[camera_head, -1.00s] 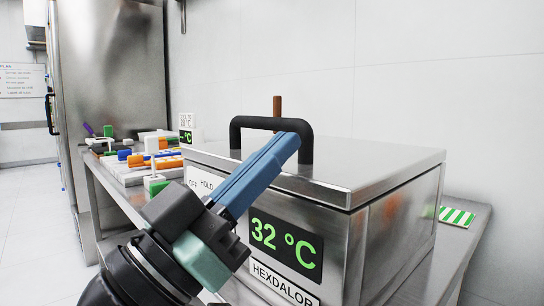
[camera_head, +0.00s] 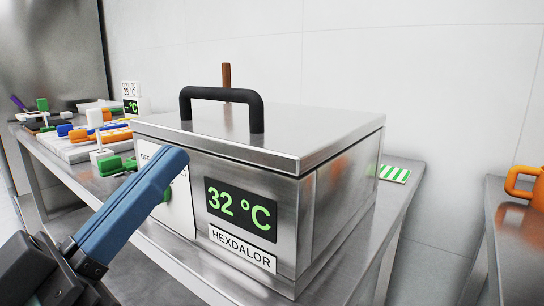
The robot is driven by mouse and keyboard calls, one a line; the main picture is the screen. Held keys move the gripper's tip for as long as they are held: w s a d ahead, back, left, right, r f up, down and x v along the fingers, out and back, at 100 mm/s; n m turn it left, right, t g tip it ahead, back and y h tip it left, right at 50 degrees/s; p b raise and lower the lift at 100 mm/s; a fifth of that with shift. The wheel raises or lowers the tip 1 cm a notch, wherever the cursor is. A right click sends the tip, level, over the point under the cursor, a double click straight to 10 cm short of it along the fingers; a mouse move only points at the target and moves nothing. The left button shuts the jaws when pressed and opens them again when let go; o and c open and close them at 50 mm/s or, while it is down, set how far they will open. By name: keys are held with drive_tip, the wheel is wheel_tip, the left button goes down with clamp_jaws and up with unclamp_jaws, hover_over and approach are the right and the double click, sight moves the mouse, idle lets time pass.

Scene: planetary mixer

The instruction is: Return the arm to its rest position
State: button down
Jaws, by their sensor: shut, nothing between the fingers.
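My gripper (camera_head: 172,163) reaches in from the lower left, its blue fingers shut together and empty. The fingertips lie in front of the left part of the steel box's front, covering some of its white label (camera_head: 168,215). Whether they touch the box I cannot tell. The steel box (camera_head: 315,215) has a flat lid with a black handle (camera_head: 220,95), and the lid lies closed. A green display on its front reads 32 °C, above a HEXDALOR plate. Most of my arm is out of view.
The box stands on a steel table (camera_head: 375,270). Several coloured blocks and boards lie on the table at the left, beyond my gripper. A green-striped card (camera_head: 395,174) lies right of the box. An orange mug (camera_head: 527,185) stands on a separate surface at the right edge.

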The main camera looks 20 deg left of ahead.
drive_tip(key=w+d+r+n+t+y+p, duration=0.1)
drive_tip(key=w+d+r+y, duration=0.25)
drive_tip(key=d, duration=0.25)
drive_tip(key=w+d+r+n+t+y+p, duration=0.1)
drive_tip(key=w+d+r+n+y, duration=0.1)
drive_tip(key=d+r, duration=0.35)
drive_tip(key=s+d+r+n+t+y+p, duration=0.1)
drive_tip(key=s+d+r+t+y, duration=0.15)
drive_tip(key=d+r, duration=0.25)
wheel_tip(320, 180, up, 38)
drive_tip(key=s+y+p, duration=0.1)
drive_tip(key=p, duration=3.7)
drive_tip(key=shift+a+f, duration=0.2)
drive_tip(key=shift+a, duration=0.05)
